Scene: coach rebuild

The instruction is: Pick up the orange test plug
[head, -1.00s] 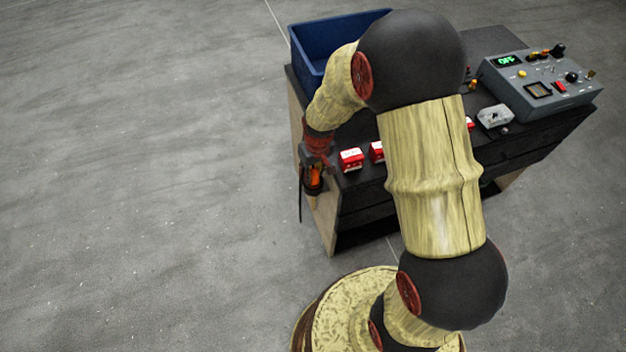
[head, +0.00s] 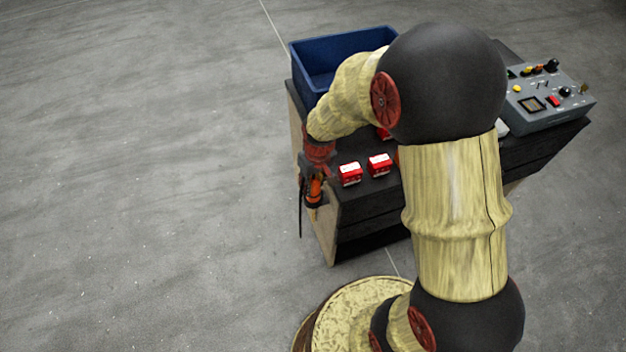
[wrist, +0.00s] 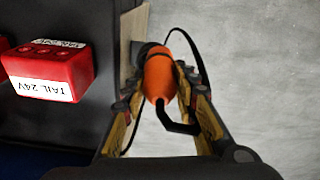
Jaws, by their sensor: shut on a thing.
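The orange test plug (wrist: 158,75) has an orange body with a dark end and a thin black cable. In the wrist view it sits between the two fingers of my gripper (wrist: 160,92), which is shut on it. In the head view the plug (head: 314,190) is held in my gripper (head: 313,178) beside the bench's left front corner, with the cable hanging down. Whether the plug touches the bench side is hard to tell.
The dark bench (head: 370,205) carries red blocks (head: 349,173), one labelled "TAIL 24V" (wrist: 45,70) close beside my gripper. A blue bin (head: 335,62) stands at the back left and a grey control box (head: 550,105) at the right. The floor left of the bench is open.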

